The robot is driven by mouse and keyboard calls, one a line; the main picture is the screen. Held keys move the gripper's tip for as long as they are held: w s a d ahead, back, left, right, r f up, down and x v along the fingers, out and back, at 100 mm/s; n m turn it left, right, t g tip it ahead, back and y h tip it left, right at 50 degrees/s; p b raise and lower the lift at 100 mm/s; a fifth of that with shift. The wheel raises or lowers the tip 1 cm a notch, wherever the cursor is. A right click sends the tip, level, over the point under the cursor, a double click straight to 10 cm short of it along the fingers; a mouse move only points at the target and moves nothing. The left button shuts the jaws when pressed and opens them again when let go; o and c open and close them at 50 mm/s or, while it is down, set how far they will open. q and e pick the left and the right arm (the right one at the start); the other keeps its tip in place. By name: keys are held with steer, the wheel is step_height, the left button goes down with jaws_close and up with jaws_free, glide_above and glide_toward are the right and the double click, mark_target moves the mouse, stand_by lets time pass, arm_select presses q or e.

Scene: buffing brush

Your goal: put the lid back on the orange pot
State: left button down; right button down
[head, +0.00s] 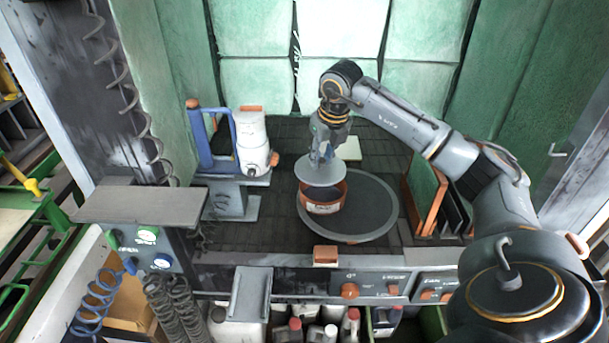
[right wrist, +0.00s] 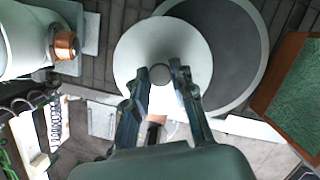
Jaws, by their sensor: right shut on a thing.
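The lid (head: 317,172) is a pale grey disc. My right gripper (head: 323,156) is shut on its knob and holds it roughly level over the orange pot (head: 323,202). In the head view the lid covers the back of the pot's opening and reaches past its left edge; I cannot tell whether it touches the rim. In the right wrist view the lid (right wrist: 145,35) shows with its knob (right wrist: 160,73) between the fingertips, and it hides most or all of the pot. The pot stands upright on a round grey plate (head: 370,205). My left gripper is out of view.
A white bottle-like device (head: 252,140) and a blue-handled frame (head: 207,140) stand to the left. Orange and green panels (head: 432,200) stand upright to the right. A pale block (head: 350,149) lies behind the pot. The plate's right side is bare.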

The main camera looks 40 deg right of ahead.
mark_target(326, 166)
steer(key=shift+d+r+m, duration=0.3)
steer(key=shift+d+m, duration=0.1)
steer(key=shift+d, duration=0.2)
steer(key=shift+s, duration=0.1)
steer(key=shift+f+b, duration=0.75)
steer(key=shift+f, duration=0.15)
step_height(326, 166, down, 3)
steer(key=shift+f+b, duration=0.1)
steer(key=shift+b, duration=1.1)
steer(key=shift+f+b, duration=0.4)
steer(key=shift+f, duration=0.25)
steer(key=shift+f, duration=0.1)
